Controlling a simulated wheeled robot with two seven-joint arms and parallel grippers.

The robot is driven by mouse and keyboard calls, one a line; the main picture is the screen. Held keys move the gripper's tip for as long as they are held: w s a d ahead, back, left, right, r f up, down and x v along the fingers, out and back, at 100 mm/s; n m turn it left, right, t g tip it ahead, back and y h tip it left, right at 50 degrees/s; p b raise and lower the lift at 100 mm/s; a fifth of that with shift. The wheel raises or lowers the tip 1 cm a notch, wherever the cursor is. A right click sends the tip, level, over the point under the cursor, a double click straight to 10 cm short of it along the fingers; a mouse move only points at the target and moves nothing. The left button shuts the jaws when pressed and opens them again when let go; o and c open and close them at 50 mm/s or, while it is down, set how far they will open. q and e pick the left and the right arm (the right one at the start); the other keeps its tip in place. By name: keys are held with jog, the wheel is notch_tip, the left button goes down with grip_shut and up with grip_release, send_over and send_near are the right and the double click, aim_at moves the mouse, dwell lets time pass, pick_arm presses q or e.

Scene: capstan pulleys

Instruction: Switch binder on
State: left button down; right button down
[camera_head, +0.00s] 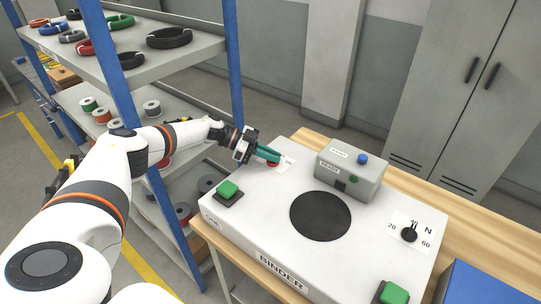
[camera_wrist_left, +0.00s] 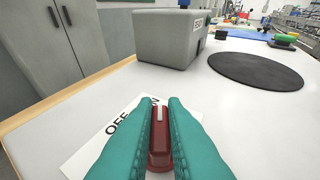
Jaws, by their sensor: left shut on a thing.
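The binder (camera_head: 255,225) is a pale box-like unit with a "BINDER" label on its front, standing on a wooden table. Its red rotary switch (camera_head: 273,164) sits at the far left corner on a white label. In the left wrist view the red switch (camera_wrist_left: 160,140) is between the two teal fingers of my left gripper (camera_wrist_left: 170,115), which is shut on it. A white mark shows on the switch top. "OFF" is readable on the label (camera_wrist_left: 100,140) at left; the lettering near the fingertips is partly hidden. My left gripper (camera_head: 267,154) reaches in from the left in the head view.
A grey box (camera_head: 352,172) with a blue button stands behind the black disc (camera_head: 320,215). Green buttons (camera_head: 229,189) and a black dial (camera_head: 409,234) are on the binder top. A shelf rack (camera_head: 190,50) with blue posts stands at left, close to my arm.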

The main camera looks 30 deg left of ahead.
pick_arm(q)
jog(key=c, duration=1.5)
grip_release()
jog(key=shift+d, duration=0.1)
jog(key=b+v, duration=0.3)
jog(key=v, duration=0.9)
